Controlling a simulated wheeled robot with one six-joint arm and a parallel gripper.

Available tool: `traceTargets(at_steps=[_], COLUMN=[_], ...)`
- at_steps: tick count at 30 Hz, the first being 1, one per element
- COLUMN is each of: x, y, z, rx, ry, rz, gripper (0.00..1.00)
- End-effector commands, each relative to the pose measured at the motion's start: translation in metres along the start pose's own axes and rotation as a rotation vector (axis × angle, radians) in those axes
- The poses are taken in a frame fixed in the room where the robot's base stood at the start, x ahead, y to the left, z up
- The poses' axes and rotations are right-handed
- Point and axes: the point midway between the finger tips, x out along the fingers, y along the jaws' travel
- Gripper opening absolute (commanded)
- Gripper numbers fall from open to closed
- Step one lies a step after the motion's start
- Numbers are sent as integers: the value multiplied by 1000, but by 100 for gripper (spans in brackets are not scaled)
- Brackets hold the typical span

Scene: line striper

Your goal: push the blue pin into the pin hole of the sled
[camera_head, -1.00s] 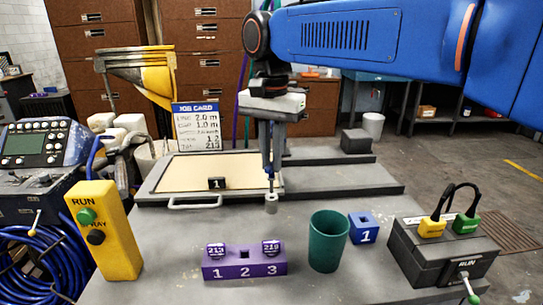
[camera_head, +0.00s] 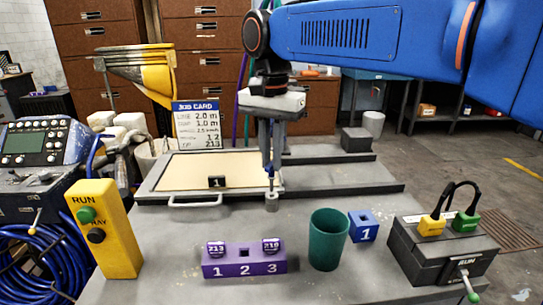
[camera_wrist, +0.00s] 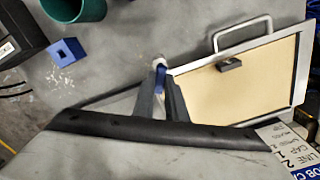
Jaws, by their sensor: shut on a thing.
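My gripper (camera_head: 271,172) points down at the front right corner of the framed tray (camera_head: 195,203), which has a handle and looks like the sled. It is shut on the blue pin (camera_head: 271,183). The pin is upright, its lower end at the top of a small grey cylinder (camera_head: 272,203) beside the tray. The wrist view also shows the pin (camera_wrist: 160,76) between the fingers (camera_wrist: 161,95), with the pale cylinder (camera_wrist: 158,60) at its end. The fingers hide part of the pin. I cannot see the hole opening or how deep the pin sits.
A yellow RUN box (camera_head: 104,230) is at left, a dark box (camera_head: 442,255) at right. A job card (camera_head: 197,125) stands behind the tray.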

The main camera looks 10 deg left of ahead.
Motion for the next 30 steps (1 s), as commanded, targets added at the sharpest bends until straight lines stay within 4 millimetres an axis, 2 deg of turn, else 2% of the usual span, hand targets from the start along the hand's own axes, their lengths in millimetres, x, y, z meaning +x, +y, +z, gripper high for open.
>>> traceTargets(at_steps=[30], x=[12], y=[0], z=[0], rx=[0], ry=[0], rz=[0], gripper=[0])
